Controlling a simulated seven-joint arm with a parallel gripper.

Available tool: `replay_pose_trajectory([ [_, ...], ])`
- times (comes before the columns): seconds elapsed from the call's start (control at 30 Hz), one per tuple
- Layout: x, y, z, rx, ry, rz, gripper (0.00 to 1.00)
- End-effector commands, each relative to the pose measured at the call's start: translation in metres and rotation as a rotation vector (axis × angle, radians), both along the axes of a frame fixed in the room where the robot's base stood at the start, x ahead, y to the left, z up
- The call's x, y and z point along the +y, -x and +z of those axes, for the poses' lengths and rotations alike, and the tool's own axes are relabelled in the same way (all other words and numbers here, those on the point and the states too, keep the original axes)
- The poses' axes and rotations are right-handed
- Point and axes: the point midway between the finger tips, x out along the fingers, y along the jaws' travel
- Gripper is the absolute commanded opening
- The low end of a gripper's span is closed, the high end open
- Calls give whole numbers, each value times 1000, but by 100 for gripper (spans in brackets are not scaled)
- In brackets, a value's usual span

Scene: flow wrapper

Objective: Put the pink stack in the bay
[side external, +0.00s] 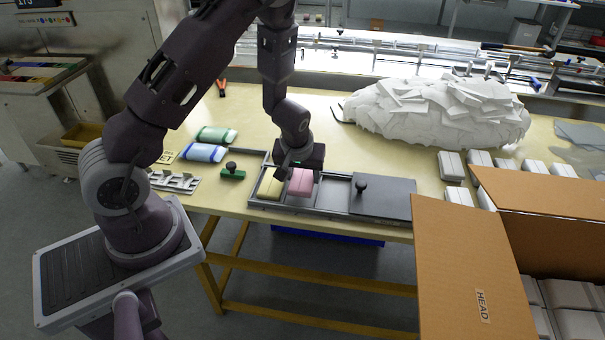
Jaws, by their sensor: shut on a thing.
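My gripper (299,170) is over the grey tray (325,209) at the table's front edge, with its fingers pointing down. It is shut on the pink stack (301,184), a small pink block directly below it. The pink stack is over or in the part of the tray just right of the yellow stack (270,187). From this view I cannot tell whether it touches the tray floor. The yellow stack sits in the left bay, close beside the pink one. The gripper hides the back of both stacks.
A dark plate with a black knob (361,187) covers the tray's right side. Green (216,134) and blue (203,152) packs lie to the left, near a green knobbed block (233,172). A white heap (440,110) stands behind. An open cardboard box (465,275) stands front right.

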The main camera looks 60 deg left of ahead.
Motion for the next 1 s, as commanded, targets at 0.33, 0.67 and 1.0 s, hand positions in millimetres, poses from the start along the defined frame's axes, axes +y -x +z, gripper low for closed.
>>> replay_pose_trajectory([
  [0.33,0,0,0,0,0,0,16],
  [0.67,0,0,-4,2,0,-1,16],
  [1.0,0,0,-17,2,0,-1,16],
])
